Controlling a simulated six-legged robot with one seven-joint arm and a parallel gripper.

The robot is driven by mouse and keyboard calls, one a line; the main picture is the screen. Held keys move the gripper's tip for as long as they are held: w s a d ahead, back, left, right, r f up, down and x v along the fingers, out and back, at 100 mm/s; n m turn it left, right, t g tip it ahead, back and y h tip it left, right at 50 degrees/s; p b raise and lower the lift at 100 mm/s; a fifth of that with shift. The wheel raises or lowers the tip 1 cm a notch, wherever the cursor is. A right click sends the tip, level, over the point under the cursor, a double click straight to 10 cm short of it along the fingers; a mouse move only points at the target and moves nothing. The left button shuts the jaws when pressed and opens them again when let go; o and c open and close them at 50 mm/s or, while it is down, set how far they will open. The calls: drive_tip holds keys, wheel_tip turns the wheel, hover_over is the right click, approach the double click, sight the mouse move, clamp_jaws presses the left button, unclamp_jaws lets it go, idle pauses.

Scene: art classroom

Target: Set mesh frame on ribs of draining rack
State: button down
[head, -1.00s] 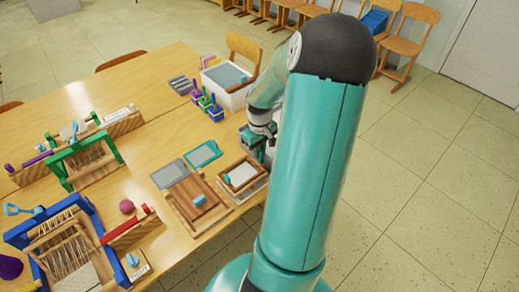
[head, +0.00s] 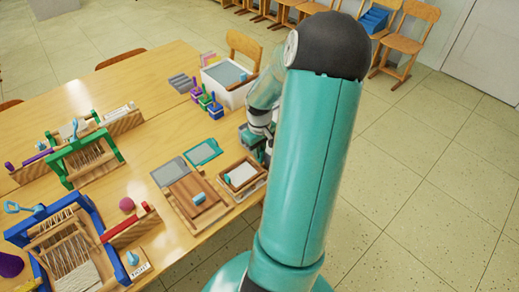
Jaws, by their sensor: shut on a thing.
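My gripper (head: 266,148) is at the right end of the table, with its fingertips largely hidden behind my own arm. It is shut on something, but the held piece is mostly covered. A grey, teal-edged piece (head: 250,137) shows just left of the gripper; I cannot tell whether it is the mesh frame. A flat teal frame with a grey panel (head: 203,152) lies on the table to the left. A wooden frame with a pale panel (head: 243,174) lies in front of the gripper. A grey ribbed piece (head: 183,84) lies farther back; I cannot confirm it is the draining rack.
A white tub (head: 236,96) stands at the back right of the table, with several small coloured pots (head: 206,101) beside it. A brown wooden board (head: 193,199) lies nearer. Green (head: 84,158) and blue (head: 65,240) looms fill the left. Bare tabletop (head: 150,140) lies between.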

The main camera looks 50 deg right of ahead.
drive_tip(key=shift+f, duration=0.45)
idle(0.7)
idle(0.4)
drive_tip(key=c, duration=1.4)
unclamp_jaws()
drive_tip(key=shift+o, duration=0.2)
drive_tip(key=shift+d+r, duration=0.1)
drive_tip(key=shift+d+r, duration=0.1)
drive_tip(key=shift+r, duration=0.05)
wheel_tip(320, 180, up, 13)
drive_tip(key=shift+a+r, duration=0.2)
drive_tip(key=shift+a, duration=0.1)
